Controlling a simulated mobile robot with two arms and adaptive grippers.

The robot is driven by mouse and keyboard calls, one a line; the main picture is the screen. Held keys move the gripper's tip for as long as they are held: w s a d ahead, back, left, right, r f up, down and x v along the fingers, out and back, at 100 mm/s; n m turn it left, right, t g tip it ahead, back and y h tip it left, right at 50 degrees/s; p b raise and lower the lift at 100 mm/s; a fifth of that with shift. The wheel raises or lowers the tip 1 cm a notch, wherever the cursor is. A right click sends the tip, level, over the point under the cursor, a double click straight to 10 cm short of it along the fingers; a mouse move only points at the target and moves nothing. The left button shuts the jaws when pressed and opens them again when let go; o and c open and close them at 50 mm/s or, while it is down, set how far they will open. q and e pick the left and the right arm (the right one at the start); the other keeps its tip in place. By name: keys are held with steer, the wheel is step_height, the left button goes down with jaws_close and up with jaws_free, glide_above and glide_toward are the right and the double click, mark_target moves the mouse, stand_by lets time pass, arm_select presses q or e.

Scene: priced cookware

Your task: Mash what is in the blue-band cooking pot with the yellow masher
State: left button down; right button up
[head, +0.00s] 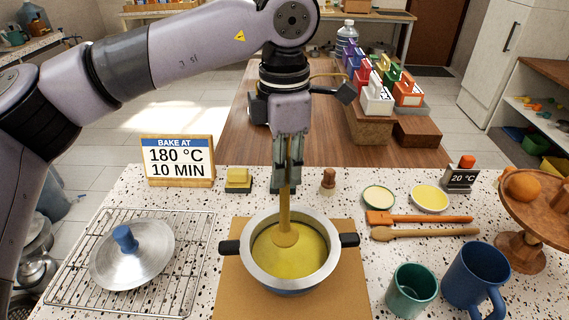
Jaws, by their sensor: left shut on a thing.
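The blue-band cooking pot (257,283) stands on a brown board in the front middle of the counter, its dark handles pointing left and right. It holds a smooth-looking yellow mass (296,263). My left gripper (287,184) is above the pot, shut on the upright handle of the yellow masher (286,217). The masher's lower end is inside the pot, at the yellow mass; how deep it sits is hidden. My right gripper is not in view.
A lid with a blue knob (125,238) lies on a wire rack (72,290) at left. Green (411,291) and blue (474,279) mugs stand at front right. An orange brush (420,218) and a wooden spoon (425,233) lie right of the pot. A sign (178,160) stands behind.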

arm_select(q)
step_height(320, 180, up, 4)
steer(key=p, duration=0.2)
steer(key=shift+p, duration=0.3)
stand_by(1.1)
